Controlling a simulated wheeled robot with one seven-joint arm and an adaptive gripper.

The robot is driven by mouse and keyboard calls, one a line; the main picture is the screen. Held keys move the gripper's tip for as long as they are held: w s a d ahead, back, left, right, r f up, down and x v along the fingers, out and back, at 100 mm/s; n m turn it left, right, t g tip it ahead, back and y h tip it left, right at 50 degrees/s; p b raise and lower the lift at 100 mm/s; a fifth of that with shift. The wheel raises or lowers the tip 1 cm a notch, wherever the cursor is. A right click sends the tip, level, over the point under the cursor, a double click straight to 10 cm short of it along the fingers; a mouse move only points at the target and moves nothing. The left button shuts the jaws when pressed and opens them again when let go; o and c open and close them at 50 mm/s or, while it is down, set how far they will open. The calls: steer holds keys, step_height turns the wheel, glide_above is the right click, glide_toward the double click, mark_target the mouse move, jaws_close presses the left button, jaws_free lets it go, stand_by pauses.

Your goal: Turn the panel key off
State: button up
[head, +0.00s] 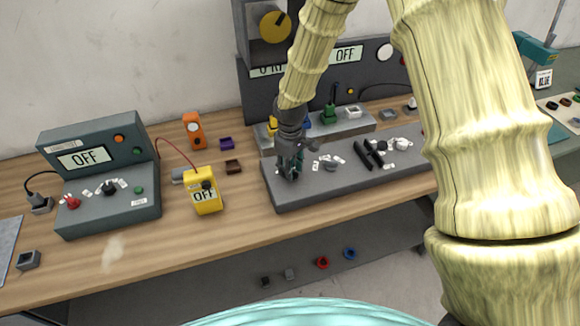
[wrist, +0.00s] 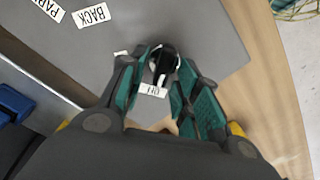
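The black round panel key (wrist: 163,62) has a light bar across its face and sits near a corner of the grey control panel (wrist: 215,45). A small white label (wrist: 153,90), partly hidden, lies beside the key. My gripper (wrist: 165,70) is at the key, with its teal fingers on either side. I cannot tell whether the fingers press on it. In the head view my gripper (head: 290,172) points down at the left end of the grey panel (head: 330,188) and hides the key there. An OFF display (head: 346,54) shows on the upright behind.
At left on the wooden bench stands a console (head: 108,195) with an OFF screen. Between it and the panel is a yellow box (head: 204,205) marked OFF, near an orange device (head: 194,131). A raised shelf (head: 345,128) with small parts stands behind my gripper.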

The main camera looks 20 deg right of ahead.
steer(key=shift+r, duration=0.1)
step_height(320, 180, up, 12)
stand_by(0.8)
stand_by(0.4)
